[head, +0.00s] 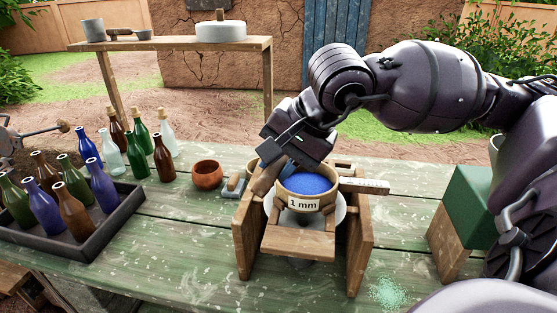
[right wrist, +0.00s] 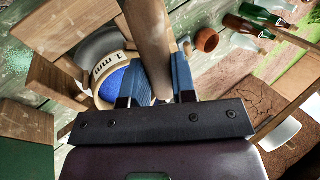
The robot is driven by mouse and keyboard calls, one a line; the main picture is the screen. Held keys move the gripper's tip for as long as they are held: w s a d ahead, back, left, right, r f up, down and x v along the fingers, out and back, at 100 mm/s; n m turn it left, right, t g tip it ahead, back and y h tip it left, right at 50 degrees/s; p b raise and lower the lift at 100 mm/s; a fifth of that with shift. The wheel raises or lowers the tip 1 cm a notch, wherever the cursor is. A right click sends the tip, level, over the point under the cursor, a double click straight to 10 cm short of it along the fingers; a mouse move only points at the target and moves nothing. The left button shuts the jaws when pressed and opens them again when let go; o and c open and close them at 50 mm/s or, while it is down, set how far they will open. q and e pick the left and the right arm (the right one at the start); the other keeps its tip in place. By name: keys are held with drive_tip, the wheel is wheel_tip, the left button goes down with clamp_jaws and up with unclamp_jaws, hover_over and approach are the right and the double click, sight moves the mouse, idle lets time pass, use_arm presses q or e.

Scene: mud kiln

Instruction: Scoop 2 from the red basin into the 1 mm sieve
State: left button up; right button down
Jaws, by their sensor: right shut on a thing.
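The sieve labelled "1 mm" (head: 304,204) sits upright in a wooden stand (head: 247,235), with a blue surface inside its pale rim. The sieve also shows in the right wrist view (right wrist: 108,66). My right gripper (head: 268,180) is at the sieve's left rear edge. It is shut on a brown wooden rod (right wrist: 148,35), which shows between the blue fingers in the right wrist view. The rod's far end is out of view there. I cannot make out a red basin; a small reddish-brown bowl (head: 207,175) stands left of the stand. My left gripper is not in view.
A dark tray (head: 125,212) of coloured bottles fills the table's left side, with more bottles behind it. A green and wooden block (head: 463,215) stands at right. Pale green grains (head: 387,292) lie on the front right tabletop.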

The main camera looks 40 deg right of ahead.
drive_tip(key=shift+w+a+r+g, duration=0.1)
drive_tip(key=shift+r+g, duration=0.15)
drive_tip(key=shift+g, duration=0.15)
drive_tip(key=shift+r+g+h+p, duration=0.4)
drive_tip(key=shift+p, duration=0.05)
drive_tip(key=shift+w+a+r+g+h+p, duration=0.15)
drive_tip(key=shift+r+g+h+p, duration=0.35)
drive_tip(key=shift+r+g+p, duration=0.5)
drive_tip(key=shift+p, duration=0.6)
drive_tip(key=shift+w+g+h, duration=0.1)
drive_tip(key=shift+g+h, duration=0.3)
drive_tip(key=shift+p, duration=0.55)
drive_tip(key=shift+w+g, duration=0.1)
drive_tip(key=shift+g, duration=0.3)
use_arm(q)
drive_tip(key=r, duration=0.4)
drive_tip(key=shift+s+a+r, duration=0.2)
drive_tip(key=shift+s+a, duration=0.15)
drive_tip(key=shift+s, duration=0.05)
use_arm(e)
drive_tip(key=shift+f, duration=0.1)
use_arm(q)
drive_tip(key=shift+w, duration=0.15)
